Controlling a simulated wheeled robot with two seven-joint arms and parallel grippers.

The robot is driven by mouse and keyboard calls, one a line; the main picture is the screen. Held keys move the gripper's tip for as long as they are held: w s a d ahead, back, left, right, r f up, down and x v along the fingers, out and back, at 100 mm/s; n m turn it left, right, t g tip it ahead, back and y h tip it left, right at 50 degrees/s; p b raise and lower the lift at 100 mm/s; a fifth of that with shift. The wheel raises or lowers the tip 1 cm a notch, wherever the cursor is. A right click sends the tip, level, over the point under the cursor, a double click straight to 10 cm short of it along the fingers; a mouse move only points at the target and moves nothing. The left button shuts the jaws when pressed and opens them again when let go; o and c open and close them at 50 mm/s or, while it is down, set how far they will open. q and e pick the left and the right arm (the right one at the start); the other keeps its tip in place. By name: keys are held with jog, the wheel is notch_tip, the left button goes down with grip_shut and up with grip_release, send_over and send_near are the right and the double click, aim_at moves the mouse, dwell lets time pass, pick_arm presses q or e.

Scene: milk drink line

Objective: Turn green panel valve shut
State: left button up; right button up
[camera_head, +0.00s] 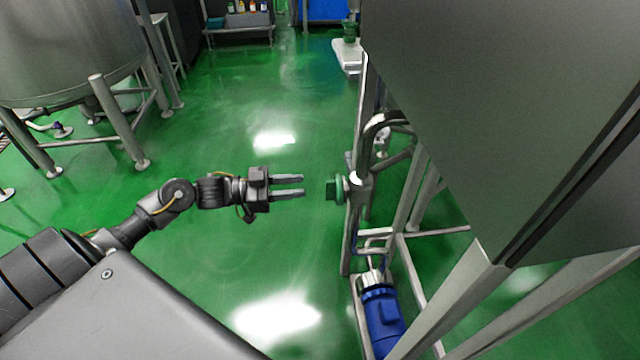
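The green valve handle (333,189) sits on the side of a metal pipe fitting (358,187) on the frame under the grey panel cabinet (500,90). My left gripper (303,186) reaches in from the left and points right at the handle. Its two fingers are parallel with a gap between them and nothing in the gap. The fingertips stop a short way left of the handle, apart from it in the picture. My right gripper is not in view.
A blue motor (382,318) sits low on the frame, below the valve. A steel tank (70,50) on legs stands at the far left. A white platform (347,57) stands at the back. The green floor between is clear.

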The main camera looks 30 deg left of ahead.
aim_at(334, 190)
pick_arm(q)
jog(key=x, duration=0.6)
jog(key=shift+w+d, duration=0.25)
jog(key=shift+d, duration=0.05)
grip_shut()
